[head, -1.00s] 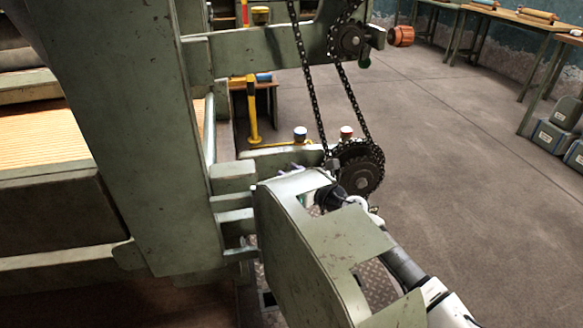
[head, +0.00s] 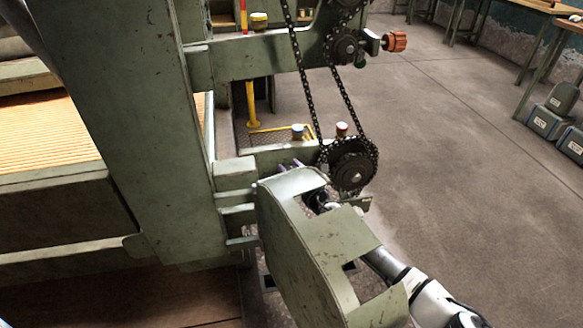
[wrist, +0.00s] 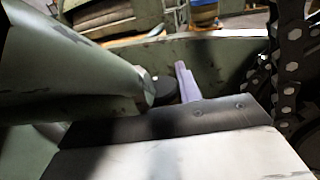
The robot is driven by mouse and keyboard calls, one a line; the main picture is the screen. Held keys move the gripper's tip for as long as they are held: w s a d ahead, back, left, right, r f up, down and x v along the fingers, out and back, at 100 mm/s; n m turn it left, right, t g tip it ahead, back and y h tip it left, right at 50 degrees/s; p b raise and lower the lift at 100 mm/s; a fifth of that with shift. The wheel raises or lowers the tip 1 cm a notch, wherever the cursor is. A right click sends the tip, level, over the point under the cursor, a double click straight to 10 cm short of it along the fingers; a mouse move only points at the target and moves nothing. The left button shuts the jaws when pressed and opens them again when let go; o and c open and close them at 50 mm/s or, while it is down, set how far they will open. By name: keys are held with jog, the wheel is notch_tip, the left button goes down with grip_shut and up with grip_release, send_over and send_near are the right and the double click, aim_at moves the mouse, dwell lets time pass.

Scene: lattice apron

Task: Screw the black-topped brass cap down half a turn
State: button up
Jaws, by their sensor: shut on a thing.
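The black top of the cap (wrist: 160,88) shows as a dark disc in the wrist view, partly behind a green bar. Its brass part is hidden. My gripper (head: 290,166) is at the lower green beam, its two pale lavender fingertips just showing above the guard in the head view. In the wrist view one lavender finger (wrist: 187,82) stands right beside the dark disc; the other is hidden behind the green bar. The gripper is shut on the cap, though the contact itself is not clear. The cap cannot be made out in the head view.
A blue-topped cap (head: 298,131) and a red-topped cap (head: 342,129) stand on the beam behind. A chain and sprocket (head: 352,172) are close on the right. A green guard (head: 320,240) covers much of my arm. Open floor (head: 470,200) lies to the right.

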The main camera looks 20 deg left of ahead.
jog(key=o, duration=1)
jog(key=b+v, duration=0.1)
jog(key=v, duration=0.6)
jog(key=shift+d, duration=0.2)
jog(key=shift+s, duration=0.15)
